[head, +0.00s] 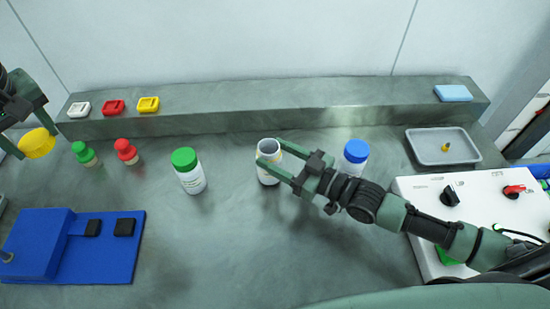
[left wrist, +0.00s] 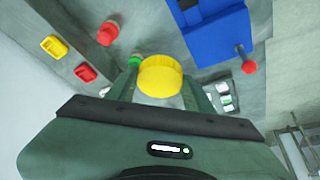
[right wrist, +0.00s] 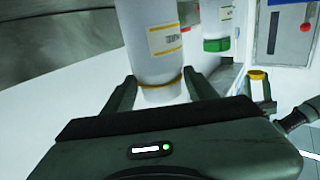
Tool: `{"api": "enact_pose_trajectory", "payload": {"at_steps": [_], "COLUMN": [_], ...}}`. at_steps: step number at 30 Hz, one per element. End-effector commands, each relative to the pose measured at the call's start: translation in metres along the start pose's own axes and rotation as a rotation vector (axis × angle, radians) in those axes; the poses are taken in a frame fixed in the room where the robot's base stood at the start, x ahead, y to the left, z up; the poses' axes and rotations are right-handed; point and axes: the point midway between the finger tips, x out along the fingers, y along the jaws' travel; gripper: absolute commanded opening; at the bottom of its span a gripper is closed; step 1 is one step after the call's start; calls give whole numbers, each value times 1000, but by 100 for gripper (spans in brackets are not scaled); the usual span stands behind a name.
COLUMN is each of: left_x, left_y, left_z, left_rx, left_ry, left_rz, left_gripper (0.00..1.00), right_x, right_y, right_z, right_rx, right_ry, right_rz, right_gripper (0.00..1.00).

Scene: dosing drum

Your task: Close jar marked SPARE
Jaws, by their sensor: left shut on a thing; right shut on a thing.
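An open white jar (head: 269,172) without a lid stands on the grey bench in the middle of the head view. My right gripper (head: 267,153) is shut on this jar near its top. The jar also shows large in the right wrist view (right wrist: 148,35), its label too small to read. My left gripper (head: 27,138) is at the far left, raised, and shut on a yellow lid (head: 39,143). The lid fills the space between the fingers in the left wrist view (left wrist: 160,76). It is far from the open jar.
A green-lidded jar (head: 190,172) and blue-lidded jar (head: 354,156) flank the open jar. Green (head: 84,154) and red (head: 126,152) stoppers, a blue device (head: 45,245), a grey tray (head: 442,135) and a white panel (head: 480,205) are around. A raised ledge (head: 290,92) runs behind.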

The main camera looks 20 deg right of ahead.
Motion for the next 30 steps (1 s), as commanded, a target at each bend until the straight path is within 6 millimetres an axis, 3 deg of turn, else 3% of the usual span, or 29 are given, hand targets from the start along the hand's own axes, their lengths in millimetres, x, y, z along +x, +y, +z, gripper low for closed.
{"api": "enact_pose_trajectory", "payload": {"at_steps": [5, 18, 24, 30], "left_x": [0, 3, 4, 4], "left_y": [0, 0, 0, 0], "left_z": [0, 1, 2, 2], "left_rx": [0, 0, 0, 0], "left_ry": [0, 0, 0, 0], "left_rz": [0, 0, 0, 0], "left_gripper": [15, 15, 15, 15], "right_x": [0, 0, 0, 0], "right_y": [-1, 0, 0, 0], "right_z": [-35, -148, -177, -188], "right_rx": [-1, -5, -3, -1], "right_ry": [6, 6, 4, 1], "right_rz": [-1, -1, 0, 1], "right_gripper": [0, 0, 0, 0]}}
